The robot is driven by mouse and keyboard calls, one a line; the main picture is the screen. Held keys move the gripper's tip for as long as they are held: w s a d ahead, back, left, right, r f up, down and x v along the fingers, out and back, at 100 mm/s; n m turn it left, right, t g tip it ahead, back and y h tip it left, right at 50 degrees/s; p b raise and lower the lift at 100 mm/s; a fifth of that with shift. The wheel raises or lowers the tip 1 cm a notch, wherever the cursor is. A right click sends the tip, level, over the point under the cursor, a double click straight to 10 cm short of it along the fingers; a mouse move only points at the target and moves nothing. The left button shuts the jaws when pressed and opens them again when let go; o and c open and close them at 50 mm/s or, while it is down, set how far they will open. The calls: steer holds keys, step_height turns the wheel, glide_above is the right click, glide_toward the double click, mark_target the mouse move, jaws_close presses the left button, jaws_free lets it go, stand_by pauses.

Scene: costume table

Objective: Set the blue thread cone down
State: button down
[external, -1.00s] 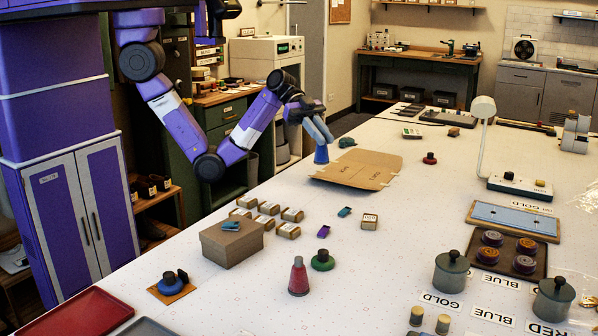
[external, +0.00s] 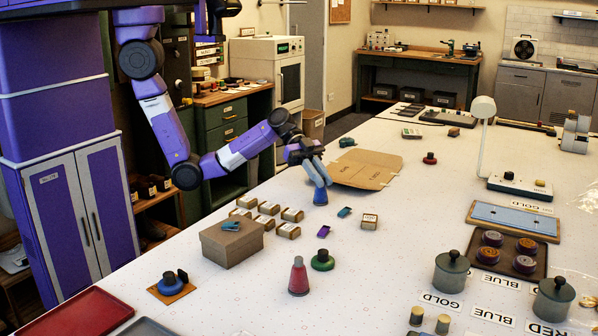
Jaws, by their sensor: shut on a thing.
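My gripper (external: 319,183) is in the middle of the external view, pointing down over the white table (external: 400,250). It is shut on the blue thread cone (external: 320,198), which shows just below the fingertips. The cone looks upright and close to the table top; I cannot tell if its base touches. The fingers hide its upper part.
A flattened cardboard sheet (external: 368,168) lies just behind and right of the cone. Several small labelled boxes (external: 292,214) lie to the left. A small teal block (external: 344,212) and a labelled box (external: 369,221) lie to the right. A red cone (external: 298,277) stands nearer the camera.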

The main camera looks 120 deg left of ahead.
steer(key=shift+f, duration=0.1)
steer(key=c, duration=1.8)
jaws_free()
steer(key=shift+f, duration=0.1)
steer(key=o, duration=0.4)
steer(key=shift+r, duration=0.3)
steer(key=b+v, duration=0.1)
steer(key=v, duration=1.1)
steer(key=shift+f, duration=0.1)
steer(key=shift+a, duration=0.1)
